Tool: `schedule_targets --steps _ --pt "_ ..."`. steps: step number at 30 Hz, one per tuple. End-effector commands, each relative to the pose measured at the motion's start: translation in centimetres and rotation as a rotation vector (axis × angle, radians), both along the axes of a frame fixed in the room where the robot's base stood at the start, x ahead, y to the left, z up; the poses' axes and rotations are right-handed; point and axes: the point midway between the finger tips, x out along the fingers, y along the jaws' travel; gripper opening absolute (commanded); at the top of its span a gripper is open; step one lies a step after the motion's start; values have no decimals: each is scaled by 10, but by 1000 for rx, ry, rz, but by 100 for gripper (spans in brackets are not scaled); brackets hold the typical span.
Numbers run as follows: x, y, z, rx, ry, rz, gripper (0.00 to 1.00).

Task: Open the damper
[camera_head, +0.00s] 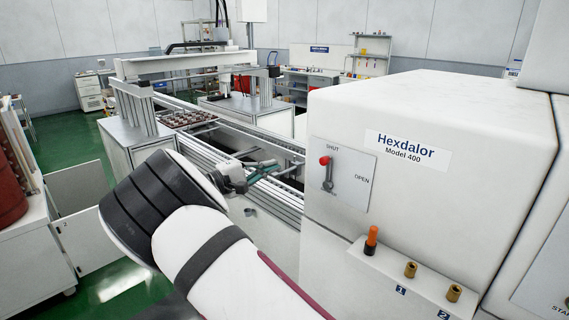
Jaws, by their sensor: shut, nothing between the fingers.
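The damper control is a grey lever with a red knob (324,160) on a pale plate (352,184) on the side of the white Hexdalor Model 400 machine (430,120). The plate reads SHUT above the lever and OPEN to its right. The lever stands upright, with its red knob at the top below SHUT. My gripper (277,166) is to the left of the plate, apart from the lever, its fingers pointing right. It is shut and empty. My arm fills the lower middle of the view.
Below the plate, a ledge (400,270) holds an orange-topped plug (371,240) and two brass fittings marked 1 and 2. A conveyor (220,140) with a tray of pots (186,119) runs behind my gripper. A dark red drum (10,180) stands at the left. Green floor shows there.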

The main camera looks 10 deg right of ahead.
Motion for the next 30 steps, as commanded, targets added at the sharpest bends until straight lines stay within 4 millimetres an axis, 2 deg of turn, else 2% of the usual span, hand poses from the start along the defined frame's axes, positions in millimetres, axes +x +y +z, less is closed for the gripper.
schedule_targets --steps 14,21,30 --pt "38 -83 4 -1 1 -4 0" --pt "14 -99 10 0 1 0 0" --pt "8 -106 9 0 0 -1 0"
